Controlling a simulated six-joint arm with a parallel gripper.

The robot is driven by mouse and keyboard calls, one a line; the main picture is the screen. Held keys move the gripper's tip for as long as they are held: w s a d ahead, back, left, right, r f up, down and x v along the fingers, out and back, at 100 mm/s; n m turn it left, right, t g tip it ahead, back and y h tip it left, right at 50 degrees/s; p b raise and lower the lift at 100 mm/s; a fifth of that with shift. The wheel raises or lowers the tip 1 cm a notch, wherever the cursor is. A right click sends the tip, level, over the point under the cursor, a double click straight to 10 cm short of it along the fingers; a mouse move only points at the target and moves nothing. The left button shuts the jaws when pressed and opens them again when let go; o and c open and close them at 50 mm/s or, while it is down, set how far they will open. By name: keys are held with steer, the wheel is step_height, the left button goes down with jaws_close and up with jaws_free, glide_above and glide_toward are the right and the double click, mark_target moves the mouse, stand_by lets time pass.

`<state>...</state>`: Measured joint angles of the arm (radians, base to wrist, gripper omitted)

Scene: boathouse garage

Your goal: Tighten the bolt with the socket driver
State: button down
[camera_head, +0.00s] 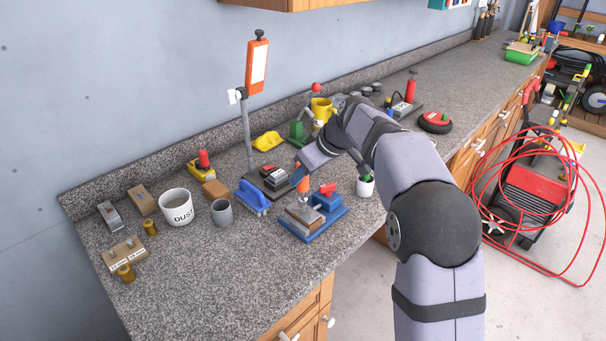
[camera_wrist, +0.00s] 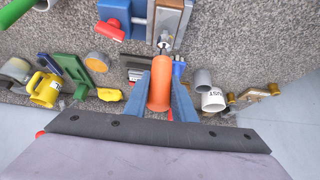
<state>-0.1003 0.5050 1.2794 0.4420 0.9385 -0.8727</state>
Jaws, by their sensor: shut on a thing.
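My gripper (camera_head: 301,178) is shut on the orange handle of the socket driver (camera_head: 302,186), holding it over the blue vise (camera_head: 328,203). In the wrist view the handle (camera_wrist: 160,82) sits between my two blue fingers (camera_wrist: 163,100). The driver's metal end (camera_wrist: 164,43) reaches to the near edge of the clamped block (camera_wrist: 171,18). The block, with a brown side and a grey side, also shows in the head view (camera_head: 302,217). I cannot make out the bolt apart from the driver's end, nor tell whether they touch.
A blue-handled brush (camera_head: 253,196) and a dark tray (camera_head: 266,182) lie left of the vise. A grey cup (camera_head: 222,212), a DUST bucket (camera_head: 177,206) and a bolt rack (camera_head: 124,253) stand farther left. The front counter is clear.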

steer(key=shift+f, duration=0.2)
steer(key=shift+f+b, duration=0.7)
steer(key=shift+f, duration=0.1)
stand_by(0.3)
steer(key=shift+s+m+t+h, duration=0.1)
steer(key=shift+m+t+h, duration=0.45)
steer(key=shift+m, duration=0.65)
steer(key=shift+m+h+p, duration=0.35)
steer(key=shift+m+p, duration=0.1)
steer(key=shift+m, duration=0.25)
